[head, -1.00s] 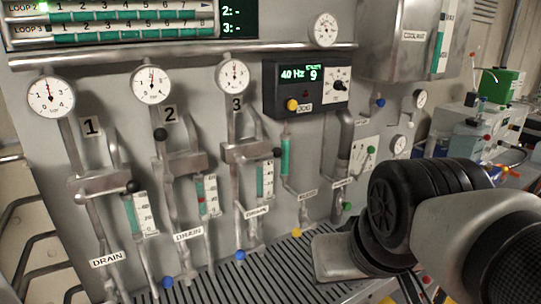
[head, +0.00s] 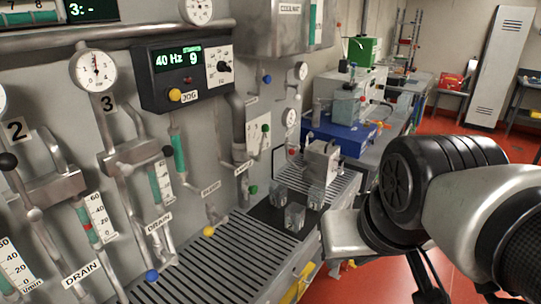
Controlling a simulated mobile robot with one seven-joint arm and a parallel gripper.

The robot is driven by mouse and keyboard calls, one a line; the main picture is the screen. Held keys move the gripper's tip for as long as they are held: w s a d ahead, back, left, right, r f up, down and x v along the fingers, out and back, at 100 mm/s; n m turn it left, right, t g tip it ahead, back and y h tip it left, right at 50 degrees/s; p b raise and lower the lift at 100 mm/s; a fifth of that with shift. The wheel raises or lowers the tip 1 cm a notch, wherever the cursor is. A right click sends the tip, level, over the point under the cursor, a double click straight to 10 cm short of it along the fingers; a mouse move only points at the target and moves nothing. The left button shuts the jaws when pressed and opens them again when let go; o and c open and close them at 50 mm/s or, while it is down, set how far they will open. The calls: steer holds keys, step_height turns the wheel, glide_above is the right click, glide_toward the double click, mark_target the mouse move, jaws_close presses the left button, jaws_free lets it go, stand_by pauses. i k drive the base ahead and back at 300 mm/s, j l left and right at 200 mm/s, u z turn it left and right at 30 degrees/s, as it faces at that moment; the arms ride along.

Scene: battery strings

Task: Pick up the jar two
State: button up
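Several small clear jars stand close together on a dark mat (head: 265,212) at the right end of the slatted bench: a front jar (head: 294,217), a left jar (head: 281,194) and a right jar (head: 315,196). No number is readable on them, so I cannot tell which is jar two. My arm reaches in from the right, and its pale end part, where my gripper (head: 346,238) is, lies to the right of the jars, apart from them in the picture. Its fingers cannot be made out.
A grey metal block device (head: 321,160) stands just behind the jars. Beyond it are a blue case (head: 345,134) and a green box (head: 362,50). The gauge panel with pipes (head: 130,150) rises at left. The slatted bench (head: 215,262) is clear left of the jars.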

mark_target(295, 218)
steer(key=i+l+u, duration=0.1)
steer(key=u, duration=0.25)
steer(key=l+u, duration=0.15)
steer(key=u, duration=0.25)
steer(key=i+l+u, duration=0.15)
steer(key=l, duration=0.2)
steer(key=i+l+u, duration=0.1)
steer(key=l, duration=0.25)
steer(key=i+l+u, duration=0.15)
steer(key=l, duration=0.25)
steer(key=i+l, duration=0.1)
steer(key=l, duration=0.35)
steer(key=i+l, duration=0.1)
steer(key=l, duration=0.35)
steer(key=i+l, duration=0.1)
steer(key=l, duration=0.35)
